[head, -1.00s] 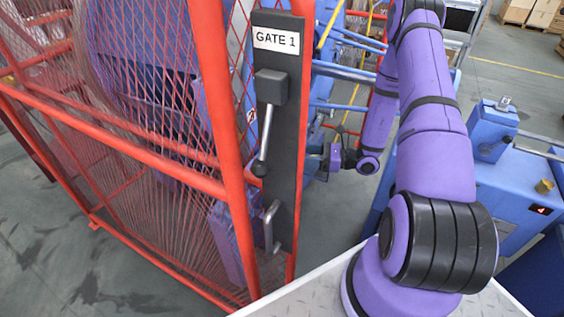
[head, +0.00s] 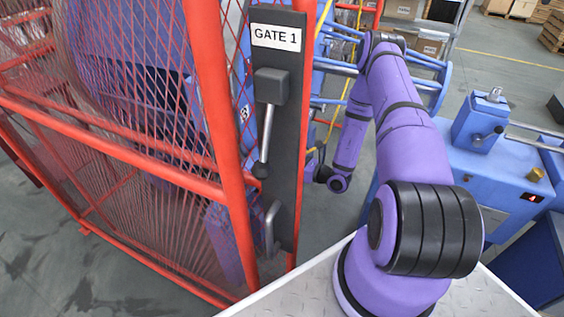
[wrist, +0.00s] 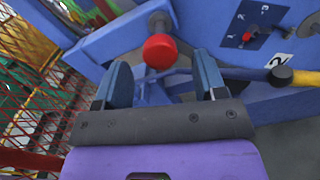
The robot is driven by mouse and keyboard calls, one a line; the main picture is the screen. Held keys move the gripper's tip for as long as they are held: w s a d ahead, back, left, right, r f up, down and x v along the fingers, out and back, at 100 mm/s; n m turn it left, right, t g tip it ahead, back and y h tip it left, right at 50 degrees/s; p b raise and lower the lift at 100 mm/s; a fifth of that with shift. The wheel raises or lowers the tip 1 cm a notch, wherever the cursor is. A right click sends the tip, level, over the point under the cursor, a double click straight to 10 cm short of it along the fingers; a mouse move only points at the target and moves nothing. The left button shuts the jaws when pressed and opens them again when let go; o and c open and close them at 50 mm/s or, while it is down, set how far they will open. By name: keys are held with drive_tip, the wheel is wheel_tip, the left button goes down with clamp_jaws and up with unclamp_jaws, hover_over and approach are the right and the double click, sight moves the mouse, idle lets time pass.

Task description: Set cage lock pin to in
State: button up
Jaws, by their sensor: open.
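A red round knob (wrist: 160,52) on a short grey stem stands out from a blue bracket in the wrist view; it looks like the cage lock pin's knob. My gripper (wrist: 163,68) has its two blue fingers spread apart, one on each side below the knob. The knob shows just beyond the fingertips, roughly centred between them, and nothing is held. Whether the pin is in or out I cannot tell. In the head view, my gripper is mostly hidden behind the GATE 1 post.
The dark GATE 1 post (head: 286,190) with lever and handle stands beside the red mesh fence (head: 110,150). In the wrist view, a black-ended yellow bar (wrist: 280,76) and a numbered dial plate (wrist: 250,25) lie right of the knob. Red mesh (wrist: 50,75) is at left.

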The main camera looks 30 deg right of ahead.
drive_tip(key=shift+x, duration=1.85)
drive_tip(key=shift+c, duration=0.5)
clamp_jaws()
drive_tip(key=x, duration=0.3)
drive_tip(key=shift+w+a, duration=0.15)
drive_tip(key=shift+o, duration=0.5)
unclamp_jaws()
drive_tip(key=v, duration=1)
drive_tip(key=shift+s, duration=0.35)
drive_tip(key=shift+d, duration=0.25)
